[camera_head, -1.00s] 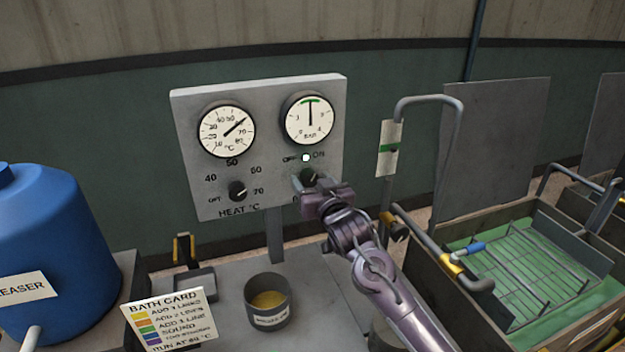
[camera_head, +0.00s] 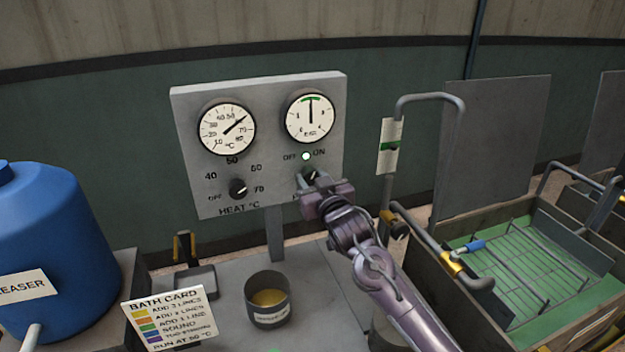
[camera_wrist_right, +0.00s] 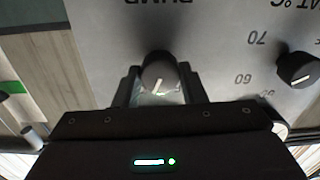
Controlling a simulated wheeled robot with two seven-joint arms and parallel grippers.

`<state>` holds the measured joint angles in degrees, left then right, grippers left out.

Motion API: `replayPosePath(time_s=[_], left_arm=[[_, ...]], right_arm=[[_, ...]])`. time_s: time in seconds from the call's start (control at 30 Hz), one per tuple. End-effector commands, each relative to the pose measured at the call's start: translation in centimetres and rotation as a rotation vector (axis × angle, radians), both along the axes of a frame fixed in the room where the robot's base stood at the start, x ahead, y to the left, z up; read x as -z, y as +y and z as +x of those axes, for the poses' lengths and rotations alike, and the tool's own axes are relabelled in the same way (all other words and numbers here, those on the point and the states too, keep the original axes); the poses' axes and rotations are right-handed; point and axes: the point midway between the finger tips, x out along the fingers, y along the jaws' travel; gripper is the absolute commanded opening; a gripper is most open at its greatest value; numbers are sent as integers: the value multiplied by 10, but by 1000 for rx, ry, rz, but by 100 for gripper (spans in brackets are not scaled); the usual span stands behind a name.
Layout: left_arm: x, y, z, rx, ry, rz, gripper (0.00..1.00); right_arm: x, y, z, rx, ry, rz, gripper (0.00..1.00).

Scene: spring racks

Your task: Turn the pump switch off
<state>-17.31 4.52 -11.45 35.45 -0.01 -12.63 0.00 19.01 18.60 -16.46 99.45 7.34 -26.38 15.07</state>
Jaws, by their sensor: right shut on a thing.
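The pump switch (camera_head: 310,177) is a dark round knob low on the right of the grey control panel (camera_head: 270,180), under the OFF and ON marks. A lit round lamp (camera_head: 306,156) sits between these marks. My right gripper (camera_head: 318,192) is at the knob, its jaws shut on it. In the right wrist view, which is upside down to the panel, the knob (camera_wrist_right: 158,70) sits between the two fingers of the gripper (camera_wrist_right: 158,92). Its white pointer aims up the panel, leaning slightly to the ON side. My left gripper is not in view.
The heat knob (camera_head: 238,189) is left of the pump switch, under two dials. A grey cup (camera_head: 268,310), a bath card (camera_head: 168,318) and a blue tank (camera_head: 50,250) stand in front. A bent pipe (camera_head: 387,200) and a green-floored tank (camera_head: 540,270) are at the right.

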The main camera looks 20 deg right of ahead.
Motion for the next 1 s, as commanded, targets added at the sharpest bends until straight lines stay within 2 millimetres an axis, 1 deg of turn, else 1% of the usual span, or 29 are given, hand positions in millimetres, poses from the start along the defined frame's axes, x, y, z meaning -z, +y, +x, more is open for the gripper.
replayPosePath(time_s=[0.37,0.7,1.0], left_arm=[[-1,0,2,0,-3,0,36],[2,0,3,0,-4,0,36],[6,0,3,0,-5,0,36]], right_arm=[[0,1,0,-1,-11,-336,15],[0,2,0,-1,-22,-644,15],[1,3,0,-3,-30,-837,15]])
